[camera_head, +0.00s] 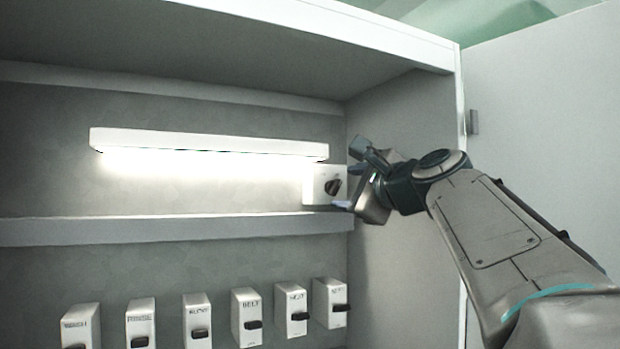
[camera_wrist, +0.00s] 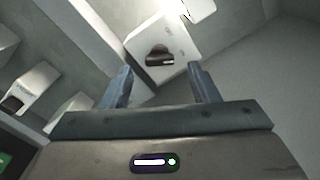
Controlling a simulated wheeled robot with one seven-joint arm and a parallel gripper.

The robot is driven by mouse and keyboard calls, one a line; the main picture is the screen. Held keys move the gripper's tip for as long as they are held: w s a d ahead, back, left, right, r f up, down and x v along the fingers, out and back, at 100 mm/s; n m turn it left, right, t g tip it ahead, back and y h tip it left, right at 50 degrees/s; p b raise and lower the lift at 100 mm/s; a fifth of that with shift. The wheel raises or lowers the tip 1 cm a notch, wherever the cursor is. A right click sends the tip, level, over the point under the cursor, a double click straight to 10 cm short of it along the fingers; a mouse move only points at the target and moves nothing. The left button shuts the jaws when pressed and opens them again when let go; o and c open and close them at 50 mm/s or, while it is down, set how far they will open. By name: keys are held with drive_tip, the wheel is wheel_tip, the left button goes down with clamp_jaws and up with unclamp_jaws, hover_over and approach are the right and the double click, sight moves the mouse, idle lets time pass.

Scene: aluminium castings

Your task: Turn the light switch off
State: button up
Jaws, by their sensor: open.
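The light switch is a white box (camera_head: 312,187) with a dark rotary knob (camera_head: 333,187), on the back wall of the cabinet near its right side wall. In the wrist view the knob (camera_wrist: 160,56) lies ahead of and between my fingertips, apart from them. My gripper (camera_head: 349,188) is open and empty, just right of the switch in the head view. Its open fingers also show in the wrist view (camera_wrist: 160,80). The white lamp bar (camera_head: 210,143) above the shelf is lit.
A grey shelf ledge (camera_head: 170,230) runs just below the switch. Several white labelled switch boxes (camera_head: 245,305) with black levers stand in a row beneath it. The cabinet's right side wall (camera_head: 390,260) is close to my gripper. An open door panel (camera_head: 550,130) stands at the right.

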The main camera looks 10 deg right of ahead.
sight(334, 188)
drive_tip(key=shift+p+x, duration=0.35)
drive_tip(key=shift+x, duration=1.1)
drive_tip(key=c, duration=1)
